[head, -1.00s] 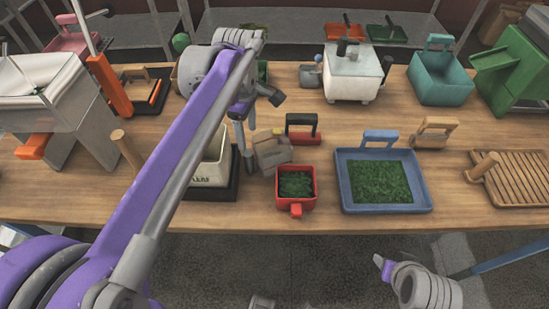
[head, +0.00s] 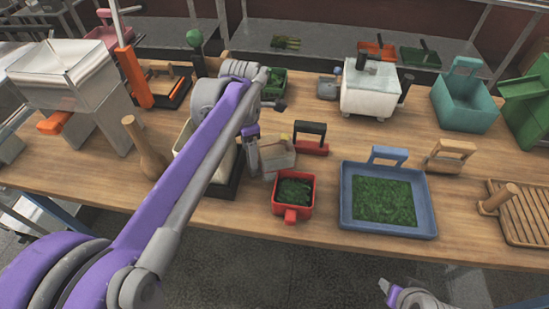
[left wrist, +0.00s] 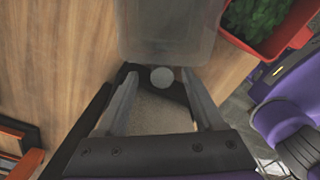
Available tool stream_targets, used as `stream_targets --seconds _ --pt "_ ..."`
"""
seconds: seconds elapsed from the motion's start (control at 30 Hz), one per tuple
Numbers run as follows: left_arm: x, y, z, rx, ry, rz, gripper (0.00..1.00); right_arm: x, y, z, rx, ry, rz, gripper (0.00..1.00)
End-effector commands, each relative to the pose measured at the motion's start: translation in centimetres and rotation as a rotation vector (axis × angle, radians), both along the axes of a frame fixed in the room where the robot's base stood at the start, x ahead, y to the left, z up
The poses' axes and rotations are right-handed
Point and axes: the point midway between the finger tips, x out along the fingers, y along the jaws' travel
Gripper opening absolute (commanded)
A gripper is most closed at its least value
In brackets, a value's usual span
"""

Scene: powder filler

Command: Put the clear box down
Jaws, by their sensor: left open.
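The small clear box (head: 279,158) sits on the wooden table (head: 330,240), just behind the red bin of greens (head: 293,191). It looks see-through with a beige tint. My left gripper (head: 254,150) is at the box's left side, jaws apart. In the left wrist view, the box's clear wall (left wrist: 168,30) lies at the top, just past the two spread fingertips (left wrist: 162,85). A pale round disc on a dark bar shows between the fingers. Whether a finger touches the box is hard to tell.
A red-and-black handled block (head: 311,140) stands close behind the box. A blue tray of greens (head: 430,200) is to the right. A cream container (head: 186,140) on a dark base is partly behind my left arm. Bare table lies in front of the white machine (head: 370,95).

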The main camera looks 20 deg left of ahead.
Motion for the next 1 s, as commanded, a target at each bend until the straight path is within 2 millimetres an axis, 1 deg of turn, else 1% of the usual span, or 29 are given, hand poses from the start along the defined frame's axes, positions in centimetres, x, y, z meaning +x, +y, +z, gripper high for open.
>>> stream_targets --seconds 0.2,0.3,0.43,0.63,0.67,0.7,0.87,1.0 --pt "0.2 -0.6 -3.0 0.0 0.0 -0.002 0.69 0.0 0.0 0.0 0.0 0.0 0.0 0.5" --pt "0.2 -0.5 -4.3 0.0 0.0 -0.001 0.69 0.0 0.0 -0.2 0.0 0.001 0.0 0.5" --pt "0.2 -0.5 -5.1 0.0 0.0 -0.001 0.69 0.0 0.0 -0.2 0.0 0.001 0.0 0.5" --pt "0.2 -0.5 -5.1 0.0 0.0 -0.001 0.69 0.0 0.0 -0.2 0.0 0.001 0.0 0.5" --pt "0.2 -0.5 -5.1 0.0 0.0 -0.001 0.66 0.0 0.0 -0.2 0.0 0.001 0.0 0.5" --pt "0.2 -0.5 -5.1 0.0 0.0 -0.001 0.59 0.0 0.0 -0.2 0.0 0.001 0.0 0.5" --pt "0.2 -0.5 -5.1 0.0 0.0 -0.001 0.3 0.0 0.0 -0.2 0.0 0.001 0.0 0.5" --pt "0.2 -0.5 -5.1 0.0 0.0 -0.001 0.05 0.0 0.0 -0.2 0.0 0.001 0.0 0.5"
